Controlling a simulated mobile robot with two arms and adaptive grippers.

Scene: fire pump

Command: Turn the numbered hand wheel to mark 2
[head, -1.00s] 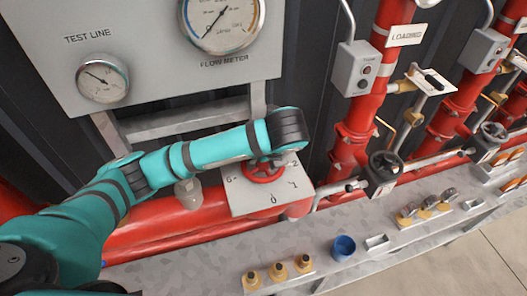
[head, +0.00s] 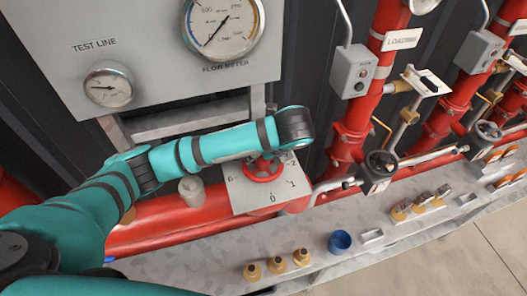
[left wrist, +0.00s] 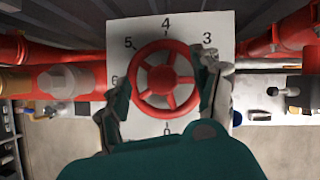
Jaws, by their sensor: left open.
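The red hand wheel (head: 263,170) with spokes stands on a pale numbered plate (head: 240,197) in the head view. In the left wrist view the wheel (left wrist: 166,78) faces me, with 4 above it, 5 and 3 at the upper sides, part of 6 at left and 0 below. Marks 1 and 2 are hidden there by a finger. No pointer on the wheel can be made out. My left gripper (left wrist: 163,92) is open, with one finger at each side of the rim; whether they touch it is unclear. My right gripper is not in view.
A panel with a flow meter (head: 220,25) and a test line gauge (head: 108,88) is behind my arm. A dark hand wheel (head: 381,165) is to the right. A bench (head: 190,258) in front carries brass fittings (head: 277,264) and a blue cup (head: 340,242).

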